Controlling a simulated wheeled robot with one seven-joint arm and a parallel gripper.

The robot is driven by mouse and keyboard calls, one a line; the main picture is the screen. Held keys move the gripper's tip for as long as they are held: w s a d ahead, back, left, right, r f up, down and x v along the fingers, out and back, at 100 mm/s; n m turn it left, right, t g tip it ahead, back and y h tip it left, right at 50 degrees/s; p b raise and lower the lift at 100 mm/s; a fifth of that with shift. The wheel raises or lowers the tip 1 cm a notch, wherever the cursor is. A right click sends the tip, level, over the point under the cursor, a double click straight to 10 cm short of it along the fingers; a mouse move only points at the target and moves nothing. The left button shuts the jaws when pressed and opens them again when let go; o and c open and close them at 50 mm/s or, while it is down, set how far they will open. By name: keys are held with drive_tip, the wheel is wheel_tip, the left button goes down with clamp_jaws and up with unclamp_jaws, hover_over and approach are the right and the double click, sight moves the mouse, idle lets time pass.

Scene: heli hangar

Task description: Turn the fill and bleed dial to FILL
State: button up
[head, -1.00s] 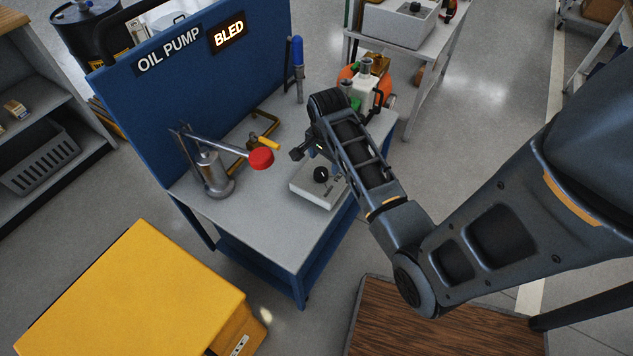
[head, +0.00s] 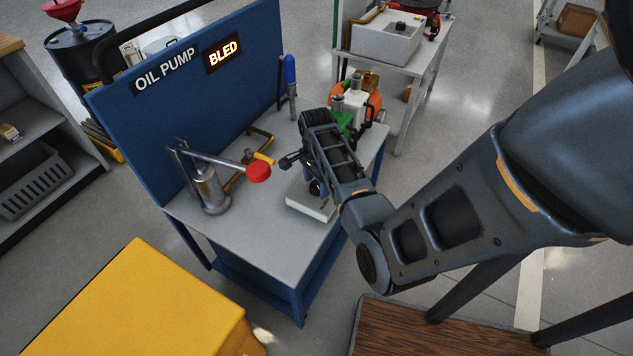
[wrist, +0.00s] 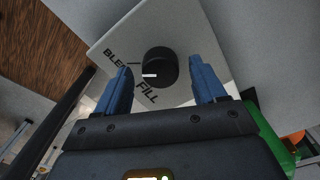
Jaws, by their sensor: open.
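The fill and bleed dial is a round black knob (wrist: 160,66) with a short white mark, on a pale box (wrist: 120,40). In the wrist view, BLEED is printed to its left and FILL below it. The white mark points left, toward the BLEED side. My gripper (wrist: 159,68) is open, its blue fingers on either side of the dial's near part; I cannot tell whether they touch it. In the head view the pale box (head: 308,206) sits on the bench's right side, and my arm hides most of the dial and gripper. A lit sign (head: 223,53) reads BLED.
A pump with a red-knobbed lever (head: 258,172) stands on the bench left of the box. A blue-handled tool (head: 290,75), a yellow-handled part (head: 263,158) and a green and orange machine (head: 345,120) are close behind. The bench front (head: 250,250) is clear.

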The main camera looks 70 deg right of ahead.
drive_tip(key=shift+f, duration=0.15)
drive_tip(key=shift+c, duration=0.4)
drive_tip(key=c, duration=1)
drive_tip(key=n+p, duration=0.1)
drive_tip(key=n, duration=0.1)
drive_tip(key=shift+n+p, duration=0.35)
drive_tip(key=shift+n, duration=0.05)
drive_tip(key=n+p, duration=0.1)
drive_tip(key=n, duration=0.3)
drive_tip(key=shift+n+p, duration=0.3)
drive_tip(key=shift+p, duration=0.05)
drive_tip(key=n+p, duration=0.1)
drive_tip(key=n, duration=0.5)
drive_tip(key=shift+n, duration=0.3)
